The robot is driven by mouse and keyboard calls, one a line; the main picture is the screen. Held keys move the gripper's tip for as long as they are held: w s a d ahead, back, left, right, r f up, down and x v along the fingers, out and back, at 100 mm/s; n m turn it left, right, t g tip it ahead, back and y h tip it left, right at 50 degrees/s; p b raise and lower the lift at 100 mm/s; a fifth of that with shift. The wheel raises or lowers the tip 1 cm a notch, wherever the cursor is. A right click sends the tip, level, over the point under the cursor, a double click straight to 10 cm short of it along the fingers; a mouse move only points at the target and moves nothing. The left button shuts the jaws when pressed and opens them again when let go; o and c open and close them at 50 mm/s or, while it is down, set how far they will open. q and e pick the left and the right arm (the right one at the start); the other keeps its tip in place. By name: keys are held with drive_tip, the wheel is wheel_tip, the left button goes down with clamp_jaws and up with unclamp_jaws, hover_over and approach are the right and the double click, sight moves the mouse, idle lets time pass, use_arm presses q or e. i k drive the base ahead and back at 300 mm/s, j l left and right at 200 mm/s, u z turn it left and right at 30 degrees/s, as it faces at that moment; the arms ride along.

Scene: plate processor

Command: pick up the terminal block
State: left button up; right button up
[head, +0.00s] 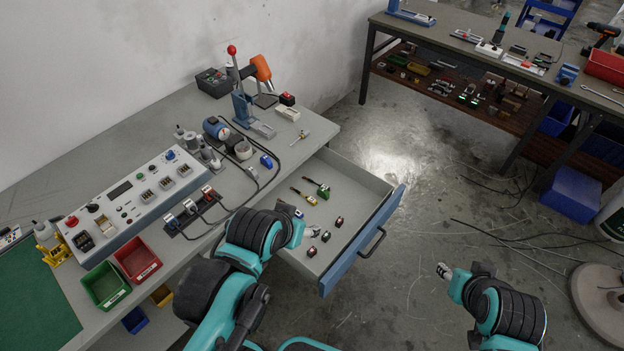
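Several small dark blocks with red or green parts lie in the open drawer (357,190): one at the right (339,221), one in the middle (325,236) and one nearer the front (311,251). I cannot tell which of them is the terminal block. My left gripper (312,231) is over the drawer, close to these blocks, and its fingers are too small to tell open from shut. My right gripper (443,271) is over the floor, right of the drawer and away from the blocks. Its finger state is also unclear.
A yellow-handled tool (304,196) and a green-handled tool (320,188) lie in the drawer. The drawer's blue front (362,240) with its handle sticks out over the floor. The workbench holds a control panel (130,205), a red bin (138,260) and a green bin (105,285).

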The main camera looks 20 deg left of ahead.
sight(251, 172)
drive_tip(key=u, duration=1.25)
drive_tip(key=i+z, duration=0.2)
drive_tip(key=z, duration=0.2)
drive_tip(key=i+j+z, duration=0.2)
drive_tip(key=z, duration=0.2)
drive_tip(key=i+j+z, duration=0.15)
drive_tip(key=z, duration=0.2)
